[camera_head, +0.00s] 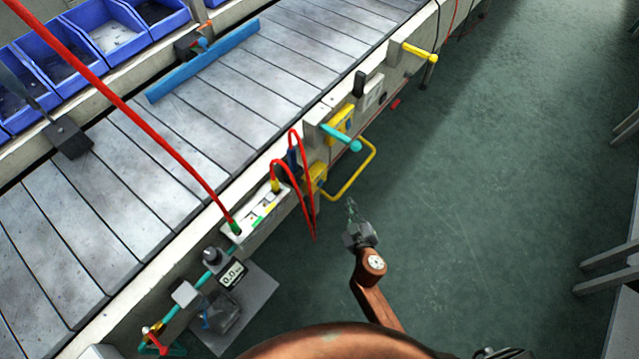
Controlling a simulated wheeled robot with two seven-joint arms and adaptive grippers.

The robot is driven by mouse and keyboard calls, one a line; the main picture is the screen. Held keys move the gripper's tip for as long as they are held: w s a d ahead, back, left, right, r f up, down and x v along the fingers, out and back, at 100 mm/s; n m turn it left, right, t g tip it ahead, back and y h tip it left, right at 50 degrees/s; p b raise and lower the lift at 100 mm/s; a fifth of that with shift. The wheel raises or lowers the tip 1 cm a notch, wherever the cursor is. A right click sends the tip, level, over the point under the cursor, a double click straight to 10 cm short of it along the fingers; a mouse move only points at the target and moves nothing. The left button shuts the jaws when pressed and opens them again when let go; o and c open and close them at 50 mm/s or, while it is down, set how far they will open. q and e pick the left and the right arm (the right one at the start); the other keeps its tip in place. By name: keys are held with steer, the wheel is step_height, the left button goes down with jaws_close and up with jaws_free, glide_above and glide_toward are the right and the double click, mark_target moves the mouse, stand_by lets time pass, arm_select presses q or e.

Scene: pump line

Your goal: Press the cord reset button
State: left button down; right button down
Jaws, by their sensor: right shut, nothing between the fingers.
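My right gripper (351,206) is shut and empty. It is over the green floor, just off the conveyor's side and below the yellow bent bar (357,178). A pale control box (256,218) with small green and yellow parts is on the conveyor's side, to the left of my gripper and apart from it. Red cords (307,190) loop from this box. I cannot tell which part is the cord reset button. My left gripper is not in view.
The conveyor (215,110) runs diagonally. A teal handle (341,137) and a yellow handle (420,53) stick out from its side. A gauge device (232,275) stands at lower left. Blue bins (105,35) are at upper left.

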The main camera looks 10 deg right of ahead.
mark_target(321, 184)
steer(key=shift+r, duration=0.15)
